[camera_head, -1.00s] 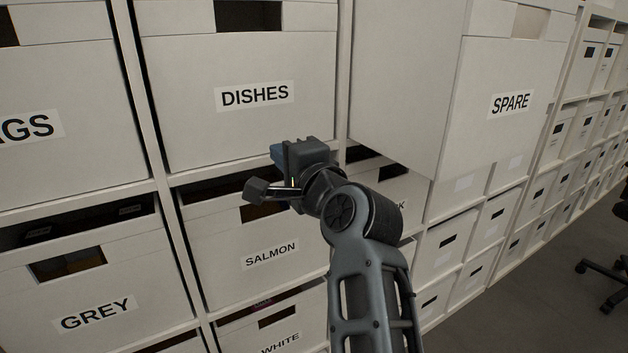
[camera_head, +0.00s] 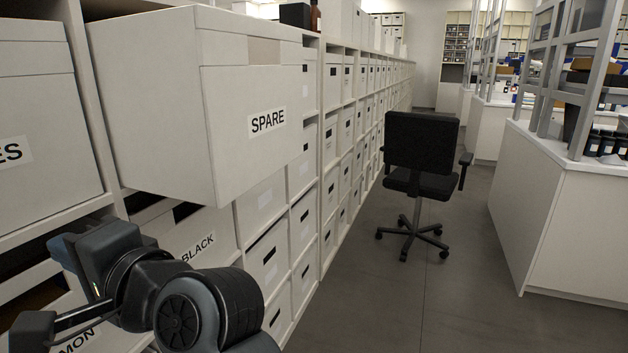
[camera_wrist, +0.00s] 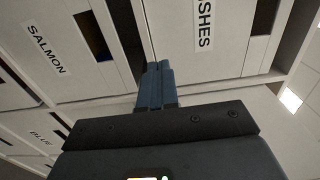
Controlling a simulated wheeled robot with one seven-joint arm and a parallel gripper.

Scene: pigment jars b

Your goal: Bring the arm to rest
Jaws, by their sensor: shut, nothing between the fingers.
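My gripper (camera_head: 65,246) is at the lower left of the head view, in front of the shelf wall. In the wrist view its two blue-grey fingers (camera_wrist: 155,86) are together with nothing between them. They point towards the gap between the box labelled SALMON (camera_wrist: 58,52) and the box labelled DISHES (camera_wrist: 212,38). I cannot tell whether they touch either box. My arm is raised and bent, and its lower part is out of view.
The SPARE box (camera_head: 262,150) juts far out of its shelf, above and right of my gripper. The BLACK box (camera_head: 200,240) sits below it. A black office chair (camera_head: 420,155) stands in the aisle, with a white bench (camera_head: 570,215) at right. The grey floor (camera_head: 370,300) between is clear.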

